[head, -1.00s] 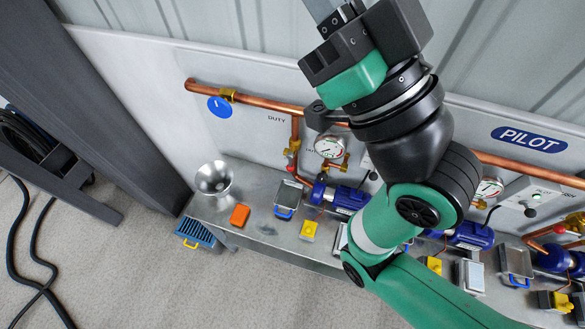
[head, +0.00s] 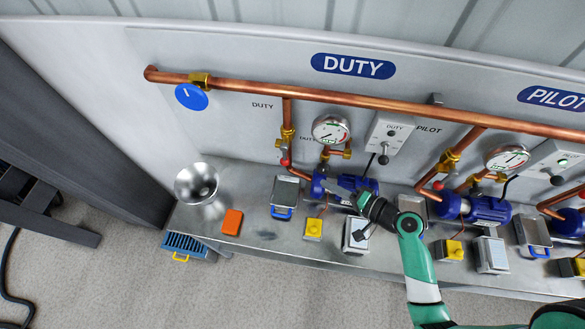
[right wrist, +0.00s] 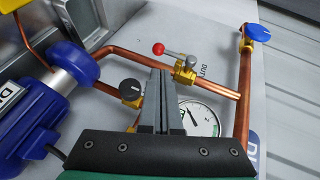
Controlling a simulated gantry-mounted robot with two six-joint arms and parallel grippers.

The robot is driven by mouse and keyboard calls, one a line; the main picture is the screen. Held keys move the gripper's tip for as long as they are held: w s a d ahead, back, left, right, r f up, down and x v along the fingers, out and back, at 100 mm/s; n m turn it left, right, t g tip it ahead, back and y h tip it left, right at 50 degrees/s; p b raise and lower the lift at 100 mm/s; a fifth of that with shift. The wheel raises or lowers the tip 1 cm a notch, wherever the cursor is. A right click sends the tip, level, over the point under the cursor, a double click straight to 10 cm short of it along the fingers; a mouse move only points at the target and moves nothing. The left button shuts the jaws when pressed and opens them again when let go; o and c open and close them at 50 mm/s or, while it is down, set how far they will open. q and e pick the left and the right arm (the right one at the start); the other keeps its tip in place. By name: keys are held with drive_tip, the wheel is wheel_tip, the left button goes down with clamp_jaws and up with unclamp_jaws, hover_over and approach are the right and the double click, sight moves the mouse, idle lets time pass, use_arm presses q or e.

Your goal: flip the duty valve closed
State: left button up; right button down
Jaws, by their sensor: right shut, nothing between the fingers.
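The duty valve is a brass body (head: 287,133) on the vertical copper pipe below the DUTY label, with a red knob (head: 285,162) under it. In the right wrist view the brass valve (right wrist: 185,70) has a grey lever ending in a red ball (right wrist: 158,49); the lever lies roughly along the pipe. My right gripper (head: 341,187) is shut and empty, in front of the blue duty pump, right of and below the valve. In the right wrist view its fingertips (right wrist: 160,74) appear just short of the valve, with no clear contact. My left gripper is not in view.
The duty gauge (head: 331,129) and a switch box (head: 388,132) are right of the valve. The blue pump (head: 319,186) sits below. A blue handwheel (head: 191,97) is at upper left. A metal funnel (head: 196,182) and an orange block (head: 232,222) stand on the bench.

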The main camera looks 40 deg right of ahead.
drive_tip(key=shift+s+d, duration=0.1)
drive_tip(key=shift+d, duration=0.3)
drive_tip(key=b, duration=0.5)
approach(288, 163)
drive_tip(key=x, duration=0.7)
drive_tip(key=shift+b, duration=0.3)
